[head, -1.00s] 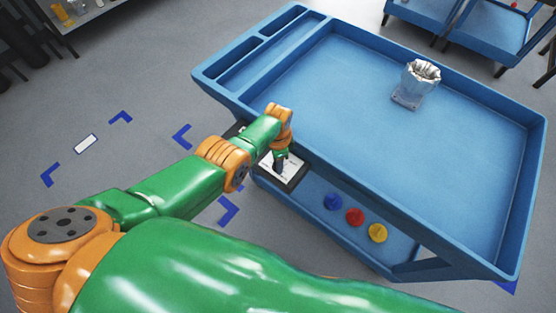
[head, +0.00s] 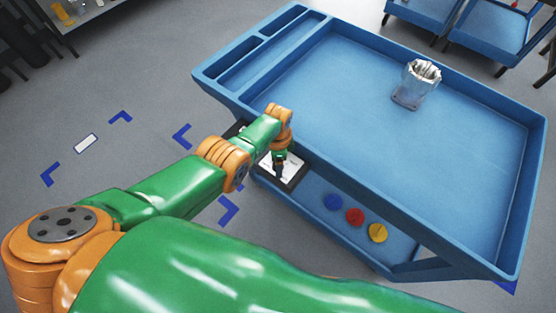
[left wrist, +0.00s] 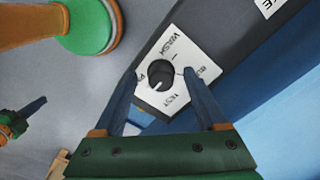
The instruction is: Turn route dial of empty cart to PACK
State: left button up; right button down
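The blue cart (head: 455,130) fills the right of the head view, and a silver machined housing (head: 421,76) stands on its top tray. The dial's white plate (head: 265,167) is on the cart's near side. In the left wrist view, the black dial knob (left wrist: 161,75) sits on the plate with labels WASH, TEST and a partly covered one starting with P. The knob's white mark points down-left, between P and TEST. My left gripper (left wrist: 160,73) is open, one finger on each side of the knob; contact is unclear. It also shows at the plate in the head view (head: 279,170).
Blue (head: 333,202), red (head: 355,217) and yellow (head: 377,232) round pieces are on the cart's lower level. More blue carts (head: 490,30) stand at the top right. Blue floor marks (head: 182,137) lie left of the cart. What looks like my right gripper's finger (left wrist: 31,107) shows at far left.

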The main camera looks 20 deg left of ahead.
pick_arm(q)
notch_tip(320, 180, up, 7)
jog(key=p, duration=0.6)
jog(key=shift+r, duration=0.2)
jog(key=shift+f, duration=0.1)
